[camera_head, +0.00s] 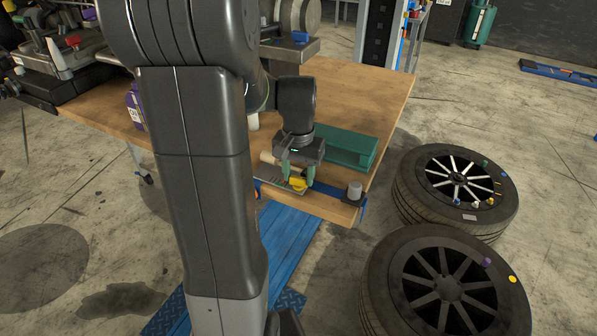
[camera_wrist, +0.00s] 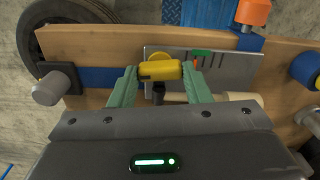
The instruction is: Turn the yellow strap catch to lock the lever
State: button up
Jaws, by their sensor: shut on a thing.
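The yellow strap catch (camera_wrist: 160,70) is a small yellow block in front of a round yellow disc, at the top middle of the wrist view. It also shows in the head view (camera_head: 298,184) near the front edge of the wooden table. My gripper (camera_wrist: 160,82) has green fingers, one on each side of the catch, and is shut on it. In the head view my gripper (camera_head: 298,176) points down at the catch. A grey metal plate (camera_wrist: 220,62) with dark slots and a green mark lies beside the catch. I cannot tell which part is the lever.
A blue strap (camera_wrist: 97,77) runs along the table edge to a grey knob (camera_wrist: 50,88). A green box (camera_head: 345,148) stands behind my gripper on the table (camera_head: 375,95). Two tyres (camera_head: 405,200) lie on the floor to the right. A blue ramp (camera_head: 288,238) is below.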

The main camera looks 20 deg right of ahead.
aim_at(298, 177)
jog(key=shift+m, duration=0.9)
jog(key=o, duration=1)
jog(key=shift+r, duration=0.15)
notch_tip(298, 177, up, 14)
jog(key=shift+f, duration=0.2)
jog(key=shift+f, duration=0.15)
